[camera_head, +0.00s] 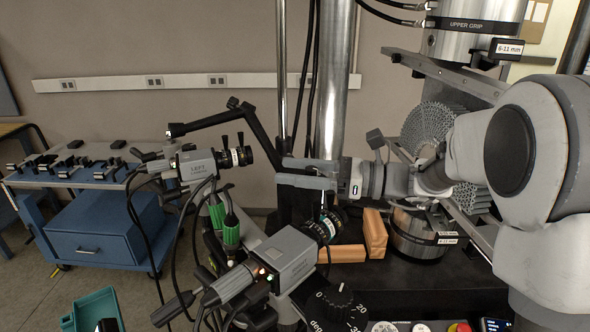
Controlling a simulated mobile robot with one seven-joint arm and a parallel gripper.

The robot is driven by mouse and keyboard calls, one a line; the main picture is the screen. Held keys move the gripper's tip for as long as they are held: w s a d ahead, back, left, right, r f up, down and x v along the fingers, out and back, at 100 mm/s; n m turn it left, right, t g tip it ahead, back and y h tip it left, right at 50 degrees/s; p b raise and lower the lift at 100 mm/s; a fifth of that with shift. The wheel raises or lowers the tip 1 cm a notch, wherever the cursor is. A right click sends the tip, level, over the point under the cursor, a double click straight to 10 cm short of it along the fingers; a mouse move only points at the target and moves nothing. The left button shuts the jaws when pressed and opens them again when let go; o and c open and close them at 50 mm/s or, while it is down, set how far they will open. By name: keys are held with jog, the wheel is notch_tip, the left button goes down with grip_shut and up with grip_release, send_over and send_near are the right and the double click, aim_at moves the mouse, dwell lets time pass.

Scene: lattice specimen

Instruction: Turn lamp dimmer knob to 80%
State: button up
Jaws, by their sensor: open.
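My gripper (283,171) is at the middle of the view, pointing left, with its two grey fingers apart and nothing seen between them. It is above and well behind a black knob (338,299) at the bottom edge. That knob has a fluted rim and a white scale with 20, 30 and "deg" readable around it. No lamp label shows on it, so I cannot tell whether it is the lamp dimmer. No percent scale is readable anywhere. Small white round parts (385,327) beside it are cut off by the lower edge.
Two grey cameras stand at left, the upper (200,168) and the nearer (285,256), with cables hanging between them. Orange blocks (375,234) lie by the lower grip (418,235). A lattice specimen (430,125) is behind my arm. A blue cart (95,232) stands far left.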

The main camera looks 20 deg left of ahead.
jog(key=shift+c, duration=0.3)
grip_shut()
jog(key=shift+w+m+t+b, duration=0.25)
jog(key=shift+m+t, duration=0.45)
jog(key=shift+t, duration=0.4)
jog(key=shift+w+m+t+b, duration=0.15)
jog(key=shift+m+t+b, duration=0.2)
jog(key=shift+m+t, duration=0.55)
jog(key=shift+o, duration=0.3)
grip_release()
